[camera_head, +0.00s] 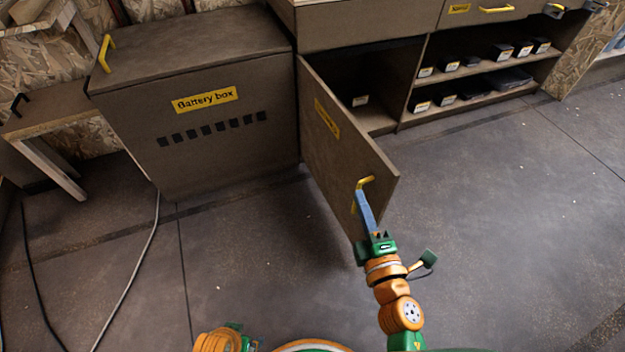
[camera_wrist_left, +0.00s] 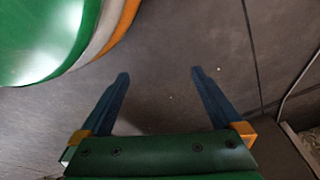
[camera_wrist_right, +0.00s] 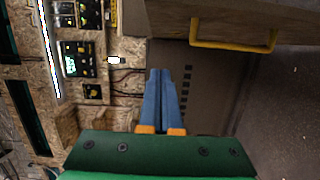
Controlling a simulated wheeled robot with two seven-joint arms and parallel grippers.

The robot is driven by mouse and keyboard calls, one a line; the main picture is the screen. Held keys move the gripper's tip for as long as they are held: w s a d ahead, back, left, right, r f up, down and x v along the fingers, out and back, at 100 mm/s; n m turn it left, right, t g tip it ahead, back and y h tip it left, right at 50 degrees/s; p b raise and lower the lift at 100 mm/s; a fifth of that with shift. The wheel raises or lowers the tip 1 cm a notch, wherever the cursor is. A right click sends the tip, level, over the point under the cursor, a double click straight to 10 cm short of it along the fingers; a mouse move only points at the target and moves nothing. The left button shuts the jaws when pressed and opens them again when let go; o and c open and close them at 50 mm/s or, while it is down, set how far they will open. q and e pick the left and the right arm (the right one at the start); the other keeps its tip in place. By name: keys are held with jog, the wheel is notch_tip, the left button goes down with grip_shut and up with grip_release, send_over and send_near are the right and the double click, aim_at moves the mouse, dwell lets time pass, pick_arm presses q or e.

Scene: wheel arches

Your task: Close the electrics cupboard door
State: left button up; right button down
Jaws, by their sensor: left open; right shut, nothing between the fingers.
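The electrics cupboard door (camera_head: 335,135) is a brown panel with a yellow label and a yellow handle (camera_head: 368,182). It stands ajar, swung out from the cupboard beside the battery box. My right gripper (camera_head: 361,192) is at the door's free edge by the handle, its blue fingers together with nothing between them. In the right wrist view the shut fingers (camera_wrist_right: 160,75) point forward, and the yellow handle (camera_wrist_right: 233,47) is above and to the right, apart from them in the picture. I cannot tell whether they touch the door. My left gripper (camera_wrist_left: 160,85) is open and empty over bare floor.
The battery box (camera_head: 205,130) stands left of the door. An open shelf (camera_head: 480,97) with several small labelled boxes is to the right, and a drawer (camera_head: 490,12) is above it. Cables (camera_head: 140,260) lie on the floor at left. The floor right of the door is clear.

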aim_at(366, 159)
jog(key=shift+w+d+r+p, duration=0.15)
jog(key=shift+w+d, duration=0.25)
jog(key=shift+w, duration=1.5)
jog(key=shift+w+d+r+p, duration=0.1)
jog(key=shift+w+d+p, duration=0.25)
jog(key=shift+w, duration=1.55)
jog(key=shift+w+d+r+p, duration=0.1)
jog(key=shift+w+d, duration=0.35)
jog(key=shift+w, duration=1.45)
jog(key=shift+f, duration=0.1)
